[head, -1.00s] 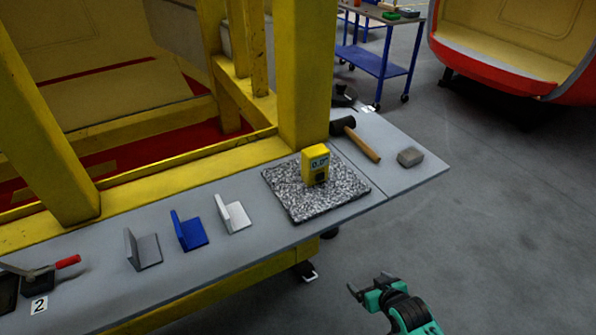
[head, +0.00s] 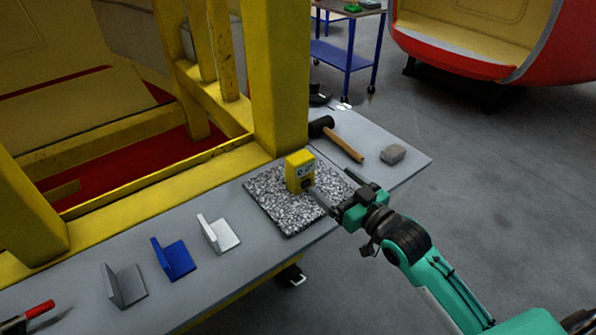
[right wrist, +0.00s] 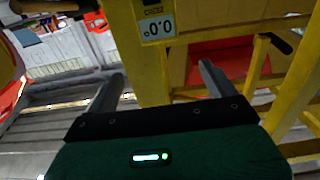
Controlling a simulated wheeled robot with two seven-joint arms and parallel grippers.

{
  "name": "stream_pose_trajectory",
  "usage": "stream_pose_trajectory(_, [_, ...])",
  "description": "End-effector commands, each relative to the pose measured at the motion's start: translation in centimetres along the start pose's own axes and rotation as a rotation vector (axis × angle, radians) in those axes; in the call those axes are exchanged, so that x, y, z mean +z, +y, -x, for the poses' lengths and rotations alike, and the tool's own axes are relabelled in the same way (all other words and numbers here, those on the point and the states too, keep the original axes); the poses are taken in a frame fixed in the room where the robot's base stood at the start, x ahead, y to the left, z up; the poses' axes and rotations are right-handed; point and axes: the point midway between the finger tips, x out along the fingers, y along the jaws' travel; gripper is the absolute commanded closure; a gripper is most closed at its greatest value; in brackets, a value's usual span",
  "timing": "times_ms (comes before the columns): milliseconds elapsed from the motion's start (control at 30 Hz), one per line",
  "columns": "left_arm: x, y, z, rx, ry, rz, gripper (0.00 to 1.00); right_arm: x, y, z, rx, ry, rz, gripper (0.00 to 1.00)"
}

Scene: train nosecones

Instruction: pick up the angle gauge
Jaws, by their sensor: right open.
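The angle gauge (head: 299,166) is a small yellow block with a digital display. It stands upright on a speckled granite plate (head: 268,205) on the grey bench. My right gripper (head: 318,196) is open, with its fingers reaching toward the front of the gauge from the lower right. In the right wrist view the gauge (right wrist: 156,28) shows at the top, upside down, in line with the gap between the open fingers (right wrist: 160,85). I cannot tell whether the fingers touch it.
Grey (head: 122,285), blue (head: 173,259) and silver (head: 217,232) angle brackets stand left of the plate. A hammer (head: 345,144) and a grey block (head: 393,153) lie to the right. A yellow post (head: 280,80) rises behind the gauge. Open floor lies to the right.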

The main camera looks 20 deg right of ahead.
Motion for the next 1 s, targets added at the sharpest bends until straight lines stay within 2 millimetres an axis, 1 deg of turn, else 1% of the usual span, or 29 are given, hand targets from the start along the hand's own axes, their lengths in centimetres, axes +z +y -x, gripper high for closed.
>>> stream_pose_trajectory(167, [0.1,-0.1,0.5,-0.002,0.000,0.000,1.00,-0.3,0.1,-2.1,0.000,0.008,-0.002,0.13])
stream_pose_trajectory(333, [0.6,-0.2,1.0,-0.002,-0.007,0.000,1.00,-0.4,0.0,-5.1,0.000,0.008,-0.002,0.13])
stream_pose_trajectory(500, [0.4,-0.2,1.4,-0.002,-0.005,0.000,1.00,-0.2,0.0,-7.5,0.000,0.007,-0.001,0.13])
stream_pose_trajectory(767, [-0.1,-0.3,1.8,-0.003,0.004,-0.001,1.00,0.0,0.0,-9.0,-0.001,0.004,-0.001,0.13])
stream_pose_trajectory(1000, [-0.2,-0.3,2.9,-0.003,0.005,-0.001,1.00,0.7,-0.1,-12.0,-0.001,0.004,-0.002,0.13])
